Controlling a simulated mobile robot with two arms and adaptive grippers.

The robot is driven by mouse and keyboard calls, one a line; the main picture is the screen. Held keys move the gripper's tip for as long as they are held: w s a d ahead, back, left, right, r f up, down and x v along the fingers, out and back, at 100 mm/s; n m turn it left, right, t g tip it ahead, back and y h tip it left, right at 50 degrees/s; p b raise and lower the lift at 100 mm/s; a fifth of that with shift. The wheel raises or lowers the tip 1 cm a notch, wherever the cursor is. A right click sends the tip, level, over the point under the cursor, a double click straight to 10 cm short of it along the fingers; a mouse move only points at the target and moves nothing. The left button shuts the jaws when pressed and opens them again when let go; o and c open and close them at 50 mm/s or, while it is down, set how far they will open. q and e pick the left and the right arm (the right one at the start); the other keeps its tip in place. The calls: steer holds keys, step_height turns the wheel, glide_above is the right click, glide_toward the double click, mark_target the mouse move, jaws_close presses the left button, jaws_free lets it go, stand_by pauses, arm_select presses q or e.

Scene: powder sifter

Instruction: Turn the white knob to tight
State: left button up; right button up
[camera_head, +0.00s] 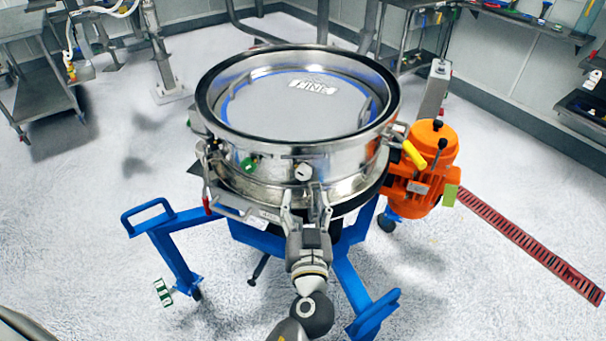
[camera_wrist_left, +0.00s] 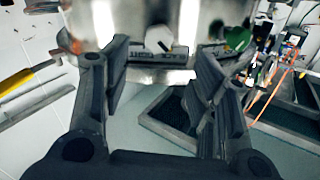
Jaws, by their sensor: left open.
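The white knob (camera_head: 302,172) sits on the front of the round steel sifter (camera_head: 265,158). In the left wrist view the white knob (camera_wrist_left: 159,38) shows between and beyond the fingers, partly in shade. My left gripper (camera_head: 305,193) is open just below the knob, its two fingers pointing up at the sifter's front. In the left wrist view the gripper (camera_wrist_left: 158,75) has a wide gap with nothing held in it. I cannot tell whether a fingertip touches the sifter. My right gripper is not in view.
A green knob (camera_head: 248,164) is left of the white knob. A yellow handle (camera_head: 414,154) and an orange motor (camera_head: 430,165) are on the right. The blue frame (camera_head: 180,255) spreads out below. A red floor grate (camera_head: 530,243) lies at the right.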

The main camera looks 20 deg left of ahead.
mark_target(304, 176)
arm_select(q)
steer(key=p+x, duration=0.2)
steer(key=x, duration=0.5)
steer(key=shift+w+p, duration=0.25)
steer(key=shift+p, duration=0.05)
steer(key=shift+w+a+f, duration=0.1)
steer(key=shift+w+a, duration=0.1)
steer(key=shift+w, duration=0.4)
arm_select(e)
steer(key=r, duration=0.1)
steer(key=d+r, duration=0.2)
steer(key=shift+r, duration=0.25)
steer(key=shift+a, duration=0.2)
arm_select(q)
steer(key=c, duration=1)
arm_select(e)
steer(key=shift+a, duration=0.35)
